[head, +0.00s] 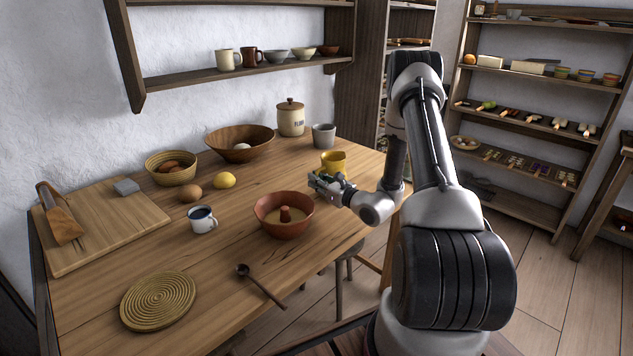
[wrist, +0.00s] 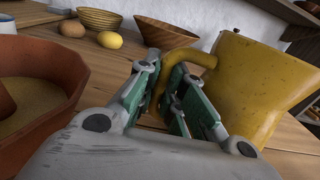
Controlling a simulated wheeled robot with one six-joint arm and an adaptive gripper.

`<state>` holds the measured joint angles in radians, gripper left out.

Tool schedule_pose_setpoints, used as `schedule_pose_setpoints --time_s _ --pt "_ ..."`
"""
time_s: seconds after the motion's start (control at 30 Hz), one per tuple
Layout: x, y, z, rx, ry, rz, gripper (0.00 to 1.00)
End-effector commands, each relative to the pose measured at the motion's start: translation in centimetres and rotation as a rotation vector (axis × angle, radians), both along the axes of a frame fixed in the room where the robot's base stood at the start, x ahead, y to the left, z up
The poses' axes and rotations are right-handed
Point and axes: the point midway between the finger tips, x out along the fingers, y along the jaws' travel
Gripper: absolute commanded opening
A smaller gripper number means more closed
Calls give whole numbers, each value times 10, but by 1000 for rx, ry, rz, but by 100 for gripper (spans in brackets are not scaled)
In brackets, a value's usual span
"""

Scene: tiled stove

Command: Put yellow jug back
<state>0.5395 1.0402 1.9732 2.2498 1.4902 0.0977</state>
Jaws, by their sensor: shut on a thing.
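The yellow jug (head: 334,161) is near the right edge of the wooden table in the head view, partly hidden behind my gripper. In the wrist view the jug (wrist: 258,92) fills the right side, and its curved handle (wrist: 203,62) runs between my fingers. My gripper (head: 322,183) is shut on the handle. Its green-padded fingers (wrist: 172,103) are on either side of the handle in the wrist view. The jug looks close to upright. I cannot tell whether its base touches the table.
A terracotta ring mould (head: 271,226) stands just left of my gripper. A grey cup (head: 324,136), a lidded flour jar (head: 291,118) and a wooden bowl (head: 226,148) stand behind. A wall shelf (head: 190,79) overhangs the table's back. The table's middle front (head: 150,250) is mostly clear.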

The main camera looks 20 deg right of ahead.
Motion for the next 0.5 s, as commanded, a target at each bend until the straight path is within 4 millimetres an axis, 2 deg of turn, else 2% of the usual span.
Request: schedule_pose_setpoints --time_s 0.27,0.3,0.4,0.5 --pt "1 0 -1 -1 -3 0 0" --pt "0 0 -2 -1 0 0 14" --pt "0 0 -2 -1 0 0 32" --pt "0 0 -2 -1 0 0 32"
